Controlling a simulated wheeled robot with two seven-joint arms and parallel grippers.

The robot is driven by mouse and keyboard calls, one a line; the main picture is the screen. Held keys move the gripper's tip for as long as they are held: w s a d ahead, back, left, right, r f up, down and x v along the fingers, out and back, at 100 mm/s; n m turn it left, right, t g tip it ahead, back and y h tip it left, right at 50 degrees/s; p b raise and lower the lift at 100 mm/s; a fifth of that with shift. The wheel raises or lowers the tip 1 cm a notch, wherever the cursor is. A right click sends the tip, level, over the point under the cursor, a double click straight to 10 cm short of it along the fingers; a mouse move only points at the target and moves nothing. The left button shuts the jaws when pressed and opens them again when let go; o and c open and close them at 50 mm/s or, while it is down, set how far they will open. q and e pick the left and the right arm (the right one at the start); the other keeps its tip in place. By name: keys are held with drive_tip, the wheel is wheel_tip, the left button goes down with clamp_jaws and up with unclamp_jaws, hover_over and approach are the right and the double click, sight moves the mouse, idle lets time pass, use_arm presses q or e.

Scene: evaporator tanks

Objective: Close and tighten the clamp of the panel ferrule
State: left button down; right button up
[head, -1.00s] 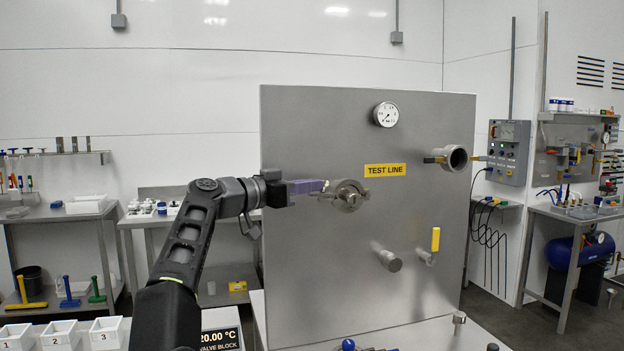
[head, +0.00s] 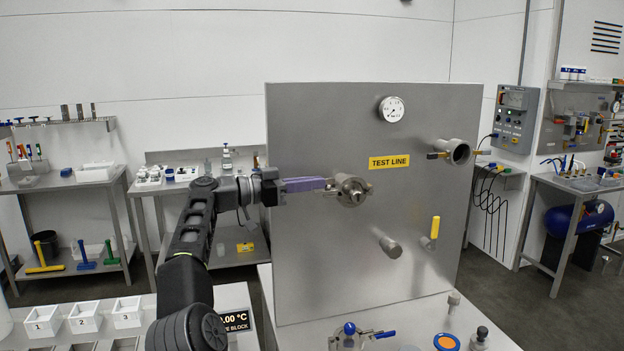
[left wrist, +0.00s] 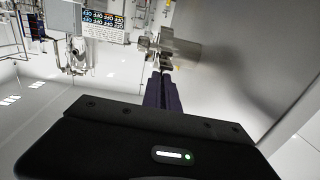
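The panel ferrule (head: 355,196) sticks out of the upright steel panel, with a metal clamp (head: 341,190) at its left side. In the left wrist view the ferrule (left wrist: 186,52) is a short cylinder, and metal clamp parts (left wrist: 152,45) show just beyond my fingertips. My left gripper (head: 327,184) has long purple fingers that reach the clamp from the left. In the left wrist view its fingers (left wrist: 164,78) lie close together. Whether a clamp part is pinched between them is hard to tell. How tightly the clamp sits is too small to see. My right gripper is not in view.
The panel (head: 300,260) carries a gauge (head: 391,109), a second open port (head: 457,152), a stub (head: 390,247) and a yellow-handled valve (head: 434,230). A blue-handled valve (head: 350,330) stands on the bench below. White numbered bins (head: 85,318) are at lower left.

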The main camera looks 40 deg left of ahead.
use_arm(q)
drive_tip(key=c, duration=1.9)
unclamp_jaws()
drive_tip(key=shift+w, duration=0.1)
drive_tip(key=v, duration=0.7)
drive_tip(key=shift+s+a, duration=0.2)
drive_tip(key=shift+s, duration=0.15)
drive_tip(key=shift+o, duration=0.4)
